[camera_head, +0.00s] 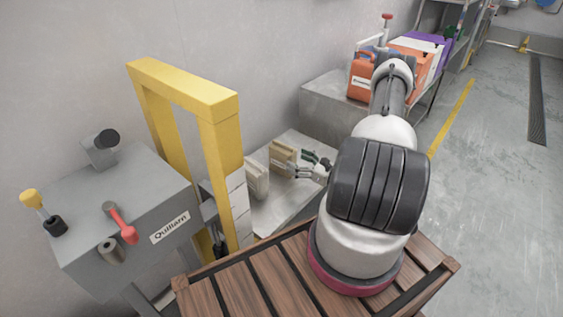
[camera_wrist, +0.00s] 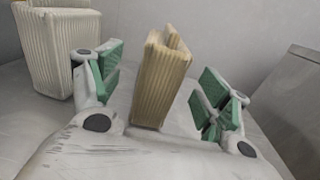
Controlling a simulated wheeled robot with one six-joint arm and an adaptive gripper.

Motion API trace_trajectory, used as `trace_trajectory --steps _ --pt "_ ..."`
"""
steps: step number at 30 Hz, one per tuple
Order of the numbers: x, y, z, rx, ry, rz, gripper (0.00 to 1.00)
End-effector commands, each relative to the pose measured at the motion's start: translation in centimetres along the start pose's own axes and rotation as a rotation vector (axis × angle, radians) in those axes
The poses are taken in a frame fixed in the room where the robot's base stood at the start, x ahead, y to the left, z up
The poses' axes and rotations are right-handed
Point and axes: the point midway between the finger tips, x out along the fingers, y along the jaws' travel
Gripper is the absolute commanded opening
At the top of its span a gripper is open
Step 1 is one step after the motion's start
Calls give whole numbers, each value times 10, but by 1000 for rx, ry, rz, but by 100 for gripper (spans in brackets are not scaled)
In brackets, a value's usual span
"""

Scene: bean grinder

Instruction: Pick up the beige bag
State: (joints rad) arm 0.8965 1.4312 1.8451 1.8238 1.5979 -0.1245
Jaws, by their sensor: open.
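The beige bag (camera_head: 282,158) stands upright on a grey metal table beside the wall. In the wrist view the beige bag (camera_wrist: 163,82) stands between the two green-padded fingers of my gripper (camera_wrist: 160,95), with a visible gap to the right finger and a smaller one to the left. My gripper (camera_head: 311,165) also shows in the head view, reaching to the bag from the right. It is open and holds nothing. Whether either finger touches the bag cannot be told.
A paler cream bag (camera_wrist: 62,50) stands left of the beige bag, also seen in the head view (camera_head: 256,178). A yellow frame (camera_head: 215,140) and a grey grinder machine (camera_head: 130,215) stand further left. Orange containers (camera_head: 361,77) sit on a grey block at the back.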

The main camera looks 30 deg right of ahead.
Motion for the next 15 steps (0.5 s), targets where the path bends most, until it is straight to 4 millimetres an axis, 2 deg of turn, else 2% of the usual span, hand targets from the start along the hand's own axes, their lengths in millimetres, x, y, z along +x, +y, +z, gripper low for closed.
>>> trace_trajectory --steps 8,15 --pt "32 0 3 -9 -8 6 77" --pt "68 -3 5 -7 -7 6 77"
